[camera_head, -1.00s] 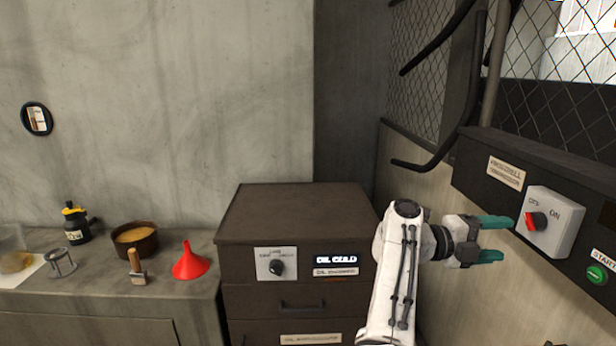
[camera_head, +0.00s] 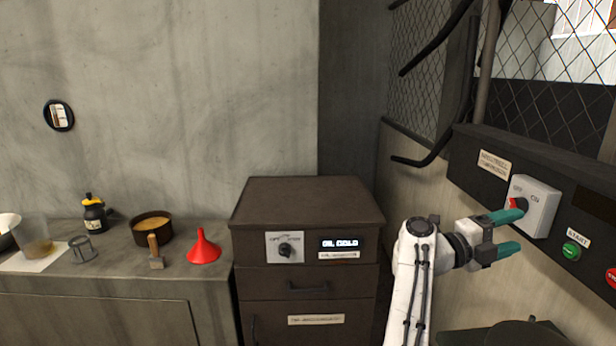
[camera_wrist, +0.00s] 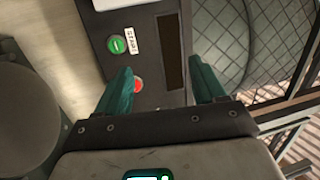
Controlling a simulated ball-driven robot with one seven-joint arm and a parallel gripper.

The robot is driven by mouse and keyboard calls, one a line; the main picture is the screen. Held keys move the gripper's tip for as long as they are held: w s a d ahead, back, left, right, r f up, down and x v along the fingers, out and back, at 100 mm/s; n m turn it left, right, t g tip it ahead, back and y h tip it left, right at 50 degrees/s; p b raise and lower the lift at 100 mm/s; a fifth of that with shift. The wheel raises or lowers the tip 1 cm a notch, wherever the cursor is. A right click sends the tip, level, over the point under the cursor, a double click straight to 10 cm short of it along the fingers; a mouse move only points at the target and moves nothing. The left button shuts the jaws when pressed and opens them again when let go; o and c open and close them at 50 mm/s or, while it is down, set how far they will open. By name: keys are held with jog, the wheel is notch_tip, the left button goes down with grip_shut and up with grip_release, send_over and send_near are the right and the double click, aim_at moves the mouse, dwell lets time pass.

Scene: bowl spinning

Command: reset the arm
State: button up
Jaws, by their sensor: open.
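My gripper (camera_head: 508,232) is at the right in the head view, on the end of my white arm. Its two teal fingers are apart with nothing between them. The upper finger overlaps the red knob (camera_head: 517,203) of the grey switch box (camera_head: 540,205) in the picture; I cannot tell whether they touch. In the wrist view both fingers (camera_wrist: 160,90) are spread, with the dark control panel (camera_wrist: 150,60) beyond them. A green start button (camera_wrist: 116,45) and a red button (camera_wrist: 137,84) show there.
A dark cabinet (camera_head: 307,205) with a dial (camera_head: 285,250) stands left of my arm. A counter (camera_head: 110,280) holds a red funnel (camera_head: 204,248), a brown bowl (camera_head: 152,229), a brush (camera_head: 155,252) and a black bottle (camera_head: 94,213). Mesh fencing (camera_head: 540,120) rises above the panel.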

jog(key=s+a+f+n+t+y, duration=0.35)
jog(key=f+n+y, duration=0.4)
jog(key=n, duration=0.35)
jog(key=s+a+f+n+t+y, duration=0.3)
jog(key=s+f+n+y, duration=0.3)
jog(key=f+n, duration=0.4)
jog(key=s+a+f+n+t+y, duration=0.35)
jog(key=f+n+y, duration=0.4)
jog(key=n, duration=0.35)
jog(key=s+f+g, duration=0.3)
jog(key=s+g, duration=0.1)
jog(key=s, duration=0.7)
jog(key=s+a+f+g, duration=0.1)
jog(key=s+f+g, duration=0.3)
jog(key=s, duration=0.7)
jog(key=s+a+f+n+g+h, duration=0.1)
jog(key=s+f+g, duration=0.3)
jog(key=s, duration=0.7)
jog(key=shift+a, duration=0.1)
